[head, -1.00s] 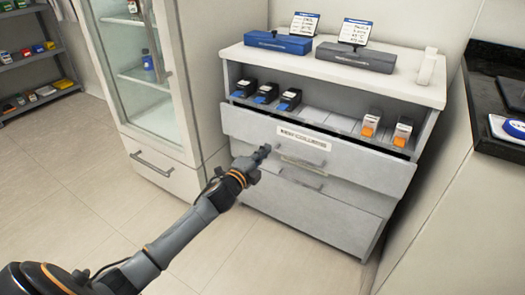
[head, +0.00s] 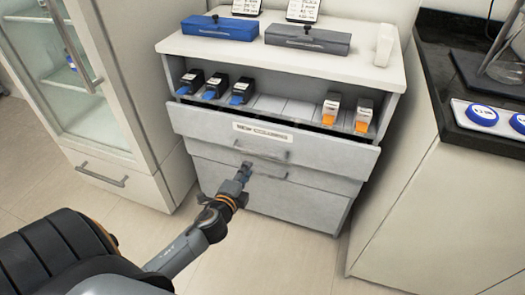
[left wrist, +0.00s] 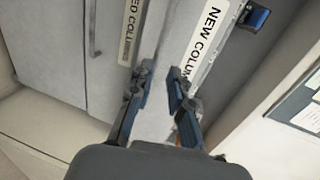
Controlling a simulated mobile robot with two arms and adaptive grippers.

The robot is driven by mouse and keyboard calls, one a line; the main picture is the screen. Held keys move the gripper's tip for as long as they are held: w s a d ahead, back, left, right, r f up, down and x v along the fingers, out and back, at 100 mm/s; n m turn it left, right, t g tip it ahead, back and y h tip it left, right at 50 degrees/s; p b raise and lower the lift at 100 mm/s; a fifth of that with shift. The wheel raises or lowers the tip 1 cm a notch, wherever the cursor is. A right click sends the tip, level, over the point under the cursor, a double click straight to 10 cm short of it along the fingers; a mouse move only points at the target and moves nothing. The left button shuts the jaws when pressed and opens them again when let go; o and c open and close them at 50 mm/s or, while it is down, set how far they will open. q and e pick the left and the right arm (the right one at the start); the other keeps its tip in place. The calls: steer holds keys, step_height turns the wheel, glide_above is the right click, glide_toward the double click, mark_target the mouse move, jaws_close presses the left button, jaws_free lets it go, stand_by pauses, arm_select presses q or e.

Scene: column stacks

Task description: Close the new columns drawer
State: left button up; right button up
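The new columns drawer (head: 215,132) is the upper drawer of the white cabinet. Its front carries a "NEW COLUMNS" label, and a dark gap along its top edge shows it stands partly pulled out. The label (left wrist: 205,38) also shows in the left wrist view. My left gripper (head: 245,170) is in front of the cabinet, near the drawer's lower edge and below its handle (head: 262,152). In the left wrist view my left gripper (left wrist: 157,80) has its two fingers apart with nothing seen between them. I cannot tell whether it touches the drawer. My right gripper is out of view.
A lower drawer (head: 310,205) sits beneath. Black-and-blue columns (head: 238,92) and orange-and-white ones (head: 362,115) stand on the open shelf. Blue (head: 220,28) and grey (head: 307,40) boxes lie on top. A glass-door cabinet is left, a dark counter right; floor in front is clear.

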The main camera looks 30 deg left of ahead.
mark_target(258, 154)
arm_select(q)
steer(key=shift+b+x, duration=0.75)
steer(key=shift+x, duration=4.8)
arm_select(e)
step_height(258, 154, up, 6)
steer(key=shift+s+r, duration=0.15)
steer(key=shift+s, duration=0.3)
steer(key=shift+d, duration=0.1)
arm_select(q)
jaws_close()
steer(key=shift+f, duration=0.1)
